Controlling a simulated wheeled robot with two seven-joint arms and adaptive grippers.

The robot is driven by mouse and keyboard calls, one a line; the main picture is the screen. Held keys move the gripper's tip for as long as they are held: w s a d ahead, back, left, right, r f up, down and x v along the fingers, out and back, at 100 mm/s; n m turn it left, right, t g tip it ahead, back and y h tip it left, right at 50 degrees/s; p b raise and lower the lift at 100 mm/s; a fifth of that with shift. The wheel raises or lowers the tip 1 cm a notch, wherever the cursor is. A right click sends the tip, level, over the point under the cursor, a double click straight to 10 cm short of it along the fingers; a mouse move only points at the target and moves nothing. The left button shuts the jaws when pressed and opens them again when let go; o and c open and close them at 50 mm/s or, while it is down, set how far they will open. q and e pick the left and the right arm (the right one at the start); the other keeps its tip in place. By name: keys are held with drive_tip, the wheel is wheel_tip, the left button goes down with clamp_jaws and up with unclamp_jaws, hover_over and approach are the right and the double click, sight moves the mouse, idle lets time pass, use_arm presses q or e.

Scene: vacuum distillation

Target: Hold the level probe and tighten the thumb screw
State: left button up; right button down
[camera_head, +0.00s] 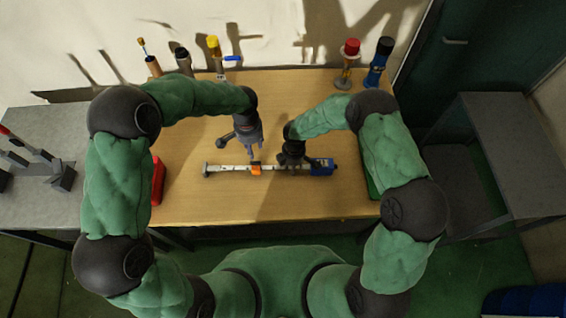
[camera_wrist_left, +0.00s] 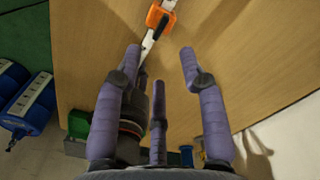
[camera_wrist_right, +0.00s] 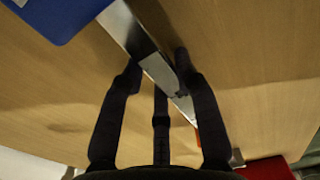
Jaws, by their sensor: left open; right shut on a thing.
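The thumb screw is too small to make out. My right gripper (camera_head: 291,162) is shut on the rod between clamp and blue block; the rod passes between its fingers in the right wrist view (camera_wrist_right: 160,72). My left gripper (camera_head: 252,152) is open and empty, fingers pointing down just above the clamp.
Several bottles and tools stand along the back edge, including a red-topped one (camera_head: 350,48) and a blue one (camera_head: 378,62). A red case (camera_head: 158,180) lies at the table's left. The wooden table (camera_head: 250,198) is clear in front of the probe.

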sight(255, 163)
use_arm(q)
drive_tip(key=a+n+h, duration=0.2)
drive_tip(key=n, duration=1)
drive_tip(key=a+n+h, duration=0.3)
drive_tip(key=n, duration=1)
drive_tip(key=shift+y, duration=0.3)
drive_tip(key=x, duration=1)
drive_tip(key=shift+w+d+f, duration=0.2)
drive_tip(key=shift+w+d, duration=0.05)
drive_tip(key=shift+d, duration=0.2)
clamp_jaws()
